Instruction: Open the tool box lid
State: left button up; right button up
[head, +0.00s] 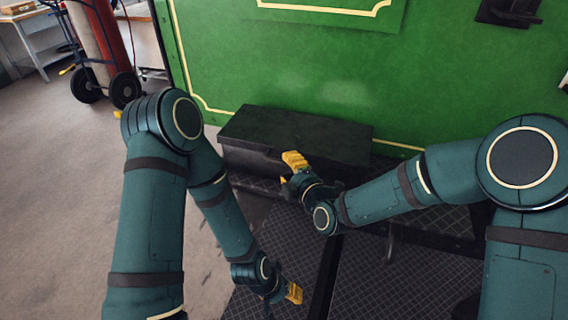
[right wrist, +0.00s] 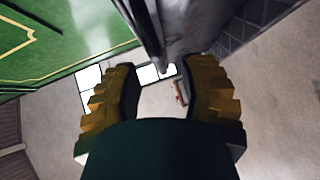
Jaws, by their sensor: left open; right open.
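The tool box (head: 245,157) is a long black box standing against the green tram side. Its dark lid (head: 300,128) looks shut and lies flat. My right gripper (head: 293,160) is at the front of the box, near the lid's front edge, with its yellow fingers pointing left. I cannot tell whether it touches the box. In the right wrist view my right gripper (right wrist: 160,80) has its fingers apart, and a dark edge, probably the box, shows beyond them at the top. My left gripper (head: 293,292) is open, low over the dark checkered plate, away from the box.
The green tram side (head: 290,70) rises behind the box. A dark checkered step plate (head: 390,280) lies in front of it. A hand trolley with cylinders (head: 100,45) and a table (head: 30,30) stand at the back left. The grey floor (head: 60,180) at left is clear.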

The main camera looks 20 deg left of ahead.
aim_at(285, 164)
jog(key=shift+x, duration=1.55)
grip_shut()
